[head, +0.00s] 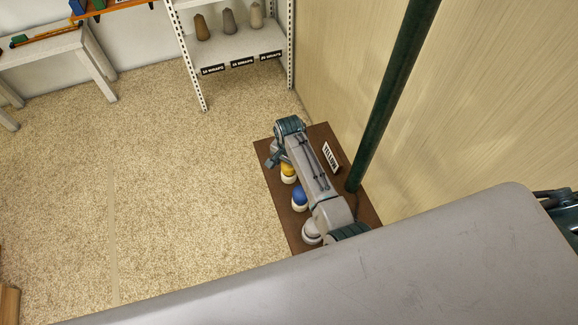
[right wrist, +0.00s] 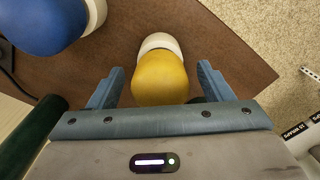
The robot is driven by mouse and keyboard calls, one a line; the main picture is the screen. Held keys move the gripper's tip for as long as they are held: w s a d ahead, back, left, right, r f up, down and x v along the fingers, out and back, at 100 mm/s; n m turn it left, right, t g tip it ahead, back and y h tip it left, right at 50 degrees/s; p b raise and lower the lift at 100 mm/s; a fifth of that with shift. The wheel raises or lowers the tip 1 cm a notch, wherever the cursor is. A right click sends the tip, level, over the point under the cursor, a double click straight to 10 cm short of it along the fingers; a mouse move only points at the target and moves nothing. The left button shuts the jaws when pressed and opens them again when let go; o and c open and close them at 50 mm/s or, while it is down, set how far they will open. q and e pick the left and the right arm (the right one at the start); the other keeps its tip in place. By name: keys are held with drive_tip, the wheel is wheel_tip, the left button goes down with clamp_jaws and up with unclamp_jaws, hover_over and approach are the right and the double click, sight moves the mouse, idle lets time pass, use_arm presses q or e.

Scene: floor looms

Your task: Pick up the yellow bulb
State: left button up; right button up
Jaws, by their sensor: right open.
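The yellow bulb (head: 288,169) has a rounded yellow body and a white base. It is on a brown board (head: 268,178), partly hidden by my right arm in the head view. In the right wrist view the yellow bulb (right wrist: 160,80) shows between the two fingers of my right gripper (right wrist: 160,67). The fingers are spread, with a visible gap on each side of the bulb. In the head view my right gripper (head: 273,160) is beside the yellow bulb, its fingers small and hard to make out. My left gripper is not in view.
A blue bulb (head: 300,196) and a pale bulb (head: 311,232) are on the same board; the blue one shows in the right wrist view (right wrist: 45,22). A label sign (head: 332,156) and dark green pole (head: 395,95) stand close right. Carpet (head: 180,190) left is clear.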

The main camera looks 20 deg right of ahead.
drive_tip(key=c, duration=1)
wheel_tip(320, 180, up, 10)
drive_tip(key=shift+f+b, duration=0.1)
drive_tip(key=shift+b, duration=0.8)
drive_tip(key=shift+c, duration=0.2)
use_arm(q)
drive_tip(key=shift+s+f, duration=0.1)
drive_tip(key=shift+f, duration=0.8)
